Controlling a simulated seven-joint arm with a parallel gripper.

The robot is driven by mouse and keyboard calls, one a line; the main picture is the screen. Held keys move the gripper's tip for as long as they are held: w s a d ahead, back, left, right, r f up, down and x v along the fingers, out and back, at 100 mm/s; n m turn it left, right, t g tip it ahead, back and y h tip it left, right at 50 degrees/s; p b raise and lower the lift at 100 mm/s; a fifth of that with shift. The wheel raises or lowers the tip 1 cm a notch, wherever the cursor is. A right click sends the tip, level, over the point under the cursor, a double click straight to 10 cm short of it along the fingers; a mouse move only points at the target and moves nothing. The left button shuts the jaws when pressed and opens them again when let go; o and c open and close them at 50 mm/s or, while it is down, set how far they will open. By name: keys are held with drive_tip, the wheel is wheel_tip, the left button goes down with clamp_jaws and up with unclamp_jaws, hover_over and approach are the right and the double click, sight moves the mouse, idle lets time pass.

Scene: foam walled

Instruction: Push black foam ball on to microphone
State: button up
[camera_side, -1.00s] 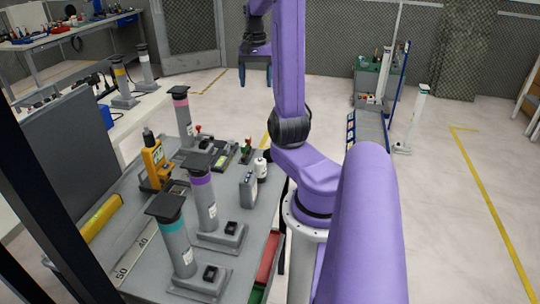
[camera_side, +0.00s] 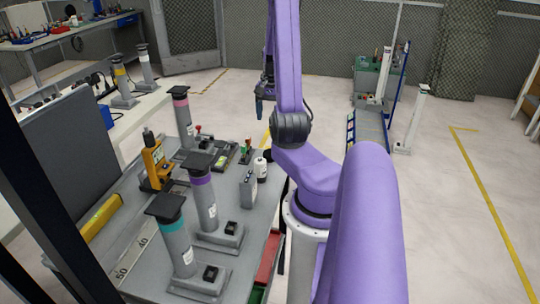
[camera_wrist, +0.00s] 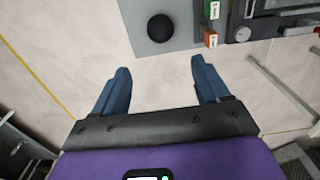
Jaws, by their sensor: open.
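My gripper (camera_wrist: 160,67) is open, its two blue fingers apart with bare floor between them in the wrist view. In the side view my gripper (camera_side: 260,106) hangs beyond the table, pointing down, partly behind my arm. A round black thing (camera_wrist: 160,28), perhaps the foam ball, sits on a grey surface ahead of the fingertips, apart from them. A yellow handheld device (camera_side: 155,162) with a slim dark tip stands upright on the table; the tip may be the microphone.
Posts with black square tops and teal (camera_side: 172,226), purple (camera_side: 203,192) and pink (camera_side: 183,115) bands stand on the grey table.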

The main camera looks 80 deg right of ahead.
wheel_tip(320, 180, down, 10)
drive_tip(key=shift+f, duration=0.2)
drive_tip(key=shift+w+a+f, duration=0.1)
drive_tip(key=shift+a+f, duration=0.05)
drive_tip(key=shift+f, duration=2.5)
drive_tip(key=c, duration=1)
